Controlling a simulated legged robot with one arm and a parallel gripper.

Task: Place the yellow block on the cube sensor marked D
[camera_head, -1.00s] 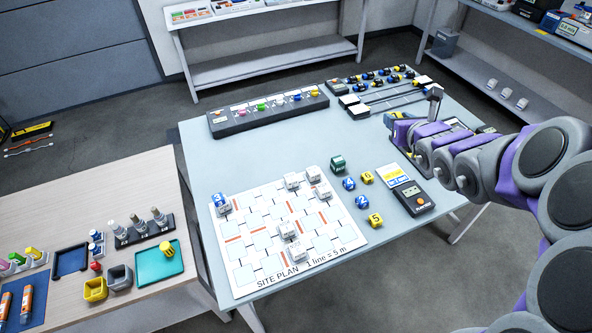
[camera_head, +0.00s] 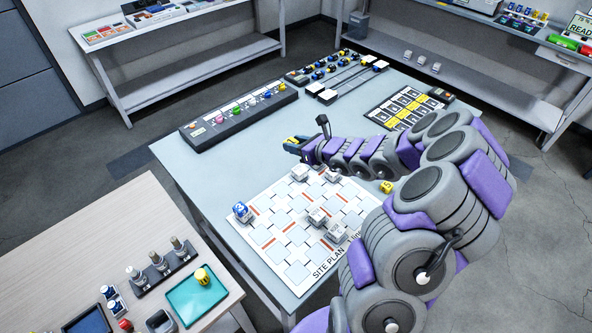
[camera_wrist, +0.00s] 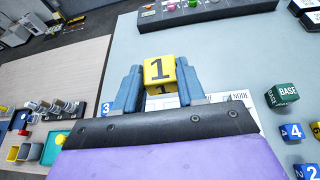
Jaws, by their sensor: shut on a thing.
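My gripper (camera_wrist: 160,72) is shut on a yellow block (camera_wrist: 160,68) marked 1, with one blue-grey finger on each side of it. In the head view my gripper (camera_head: 298,146) is above the table, behind the site plan, and the yellow block shows only as a small patch. White cubes stand on the site plan (camera_head: 275,262): one at the back (camera_head: 300,173), one to its right (camera_head: 332,177), and two nearer the front (camera_head: 317,216). Their letters are too small to read, so I cannot tell which is D.
A blue block (camera_head: 242,212) marked 3 stands at the plan's left edge. In the wrist view a green BASE block (camera_wrist: 285,95) and a blue block (camera_wrist: 291,131) marked 4 lie to the right. A black rack (camera_head: 240,117) stands at the back. My arm hides the table's right side.

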